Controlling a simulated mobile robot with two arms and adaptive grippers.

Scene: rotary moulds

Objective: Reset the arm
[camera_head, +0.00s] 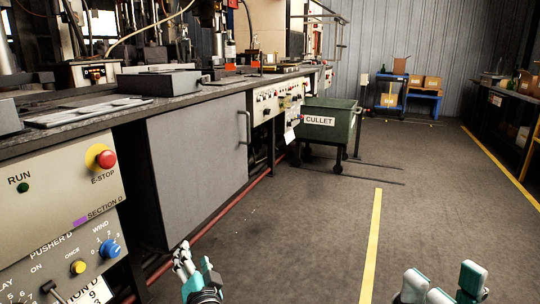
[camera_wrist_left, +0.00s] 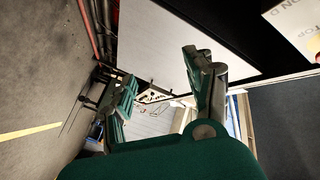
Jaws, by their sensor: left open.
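My left gripper (camera_head: 195,264) shows at the bottom of the head view, left of centre, in front of the grey cabinet door. It is open with nothing between its fingers. In the left wrist view the two dark green fingers (camera_wrist_left: 163,78) stand apart, with the cabinet and floor behind them. My right gripper (camera_head: 443,276) shows at the bottom right edge over bare floor. Its fingers stand apart and nothing shows between them. Its lower part is cut off by the frame.
A control panel (camera_head: 62,215) with a red E-stop and a blue knob stands close at left. The grey cabinet (camera_head: 198,165) adjoins it under the workbench. A green cullet cart (camera_head: 330,122) stands further back. The floor (camera_head: 300,240) on the right is clear, with yellow lines.

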